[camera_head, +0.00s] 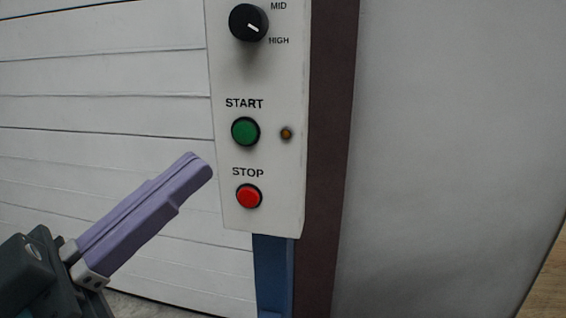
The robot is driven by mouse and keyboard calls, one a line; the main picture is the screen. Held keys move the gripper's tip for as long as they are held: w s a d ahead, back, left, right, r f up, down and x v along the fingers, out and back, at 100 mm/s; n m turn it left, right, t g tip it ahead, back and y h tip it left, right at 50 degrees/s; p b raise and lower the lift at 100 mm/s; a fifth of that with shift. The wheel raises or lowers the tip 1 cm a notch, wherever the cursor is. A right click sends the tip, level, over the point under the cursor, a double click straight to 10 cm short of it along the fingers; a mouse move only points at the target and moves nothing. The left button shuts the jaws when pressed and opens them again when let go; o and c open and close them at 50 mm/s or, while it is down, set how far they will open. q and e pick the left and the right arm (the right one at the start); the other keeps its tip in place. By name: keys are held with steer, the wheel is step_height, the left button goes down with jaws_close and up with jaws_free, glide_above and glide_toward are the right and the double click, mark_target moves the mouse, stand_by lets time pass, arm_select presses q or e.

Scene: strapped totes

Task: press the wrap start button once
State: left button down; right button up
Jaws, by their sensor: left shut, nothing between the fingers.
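The green START button (245,131) sits on a white control panel (268,215), under the printed word START. My left gripper (203,170) comes in from the lower left, with its purple fingers shut together and nothing between them. In the picture its tips are to the left of the panel and a little below the green button, apart from it. I cannot tell how far the tips are from the panel's face. My right gripper is not in view.
A red STOP button (249,196) is just below the green one. A small amber lamp (286,133) is to its right, and a black knob (248,23) marked MID and HIGH is above. A blue post (273,275) and brown column (332,160) stand by the panel.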

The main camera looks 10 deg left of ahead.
arm_select(q)
steer(key=shift+f+m+h, duration=0.3)
steer(key=shift+f+h, duration=0.05)
steer(key=shift+h, duration=0.05)
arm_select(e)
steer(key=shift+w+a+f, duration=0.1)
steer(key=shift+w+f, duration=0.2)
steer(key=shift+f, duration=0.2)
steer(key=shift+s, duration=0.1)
arm_select(q)
steer(key=b, duration=0.4)
glide_toward(244, 133)
steer(key=shift+w+d+r, duration=0.4)
steer(key=shift+d+r, duration=0.25)
steer(key=shift+d, duration=0.15)
steer(key=shift+w+d+r, duration=0.45)
steer(key=shift+d+r, duration=0.15)
steer(key=shift+d, duration=0.15)
steer(key=shift+w+d+r, duration=0.4)
steer(key=shift+d+r, duration=0.25)
steer(key=shift+d, duration=0.15)
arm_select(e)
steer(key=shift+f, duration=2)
arm_select(q)
steer(key=shift+w, duration=0.1)
